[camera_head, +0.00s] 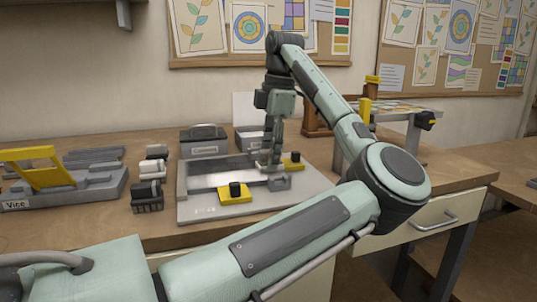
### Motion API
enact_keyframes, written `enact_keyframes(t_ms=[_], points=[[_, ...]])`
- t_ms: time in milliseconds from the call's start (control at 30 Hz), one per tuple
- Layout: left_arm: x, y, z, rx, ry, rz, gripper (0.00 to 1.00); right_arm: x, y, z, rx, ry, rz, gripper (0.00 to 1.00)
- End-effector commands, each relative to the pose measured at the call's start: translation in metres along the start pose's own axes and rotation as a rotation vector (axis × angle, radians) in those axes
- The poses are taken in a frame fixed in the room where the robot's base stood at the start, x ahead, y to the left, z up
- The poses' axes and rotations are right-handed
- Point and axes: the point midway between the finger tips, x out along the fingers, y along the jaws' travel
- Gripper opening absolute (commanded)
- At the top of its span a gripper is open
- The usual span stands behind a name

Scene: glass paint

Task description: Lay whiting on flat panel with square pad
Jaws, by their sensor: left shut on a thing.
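The flat panel (208,178) lies in a grey holding board (310,205) on the bench, with a yellow clamp (233,196) at its front and another yellow clamp (293,161) at its right. My left gripper (270,166) points down over the right part of the panel. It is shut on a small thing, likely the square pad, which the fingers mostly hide. A small grey block (281,183) shows just below and right of the fingers. I cannot tell whether the held thing touches the panel. My right gripper is not in view.
A grey vice with a yellow part (38,167) stands at the left. Beside it is a dark rack with white rolls (152,172). A lidded grey box (203,140) and an open bin (249,138) stand behind the board. A raised stand (405,109) is at the right.

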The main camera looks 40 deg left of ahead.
Motion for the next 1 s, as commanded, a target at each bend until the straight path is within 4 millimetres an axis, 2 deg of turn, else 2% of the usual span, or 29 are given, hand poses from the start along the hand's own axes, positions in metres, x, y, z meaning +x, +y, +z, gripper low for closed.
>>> enact_keyframes(t_ms=[767,1000], points=[[0.0069,-0.0007,0.0004,0.0,0.0,0.0,0.06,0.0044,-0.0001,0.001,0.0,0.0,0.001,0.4],[0.0089,-0.0007,-0.0087,-0.002,0.0,0.0,0.06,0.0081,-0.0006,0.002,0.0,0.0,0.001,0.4]])
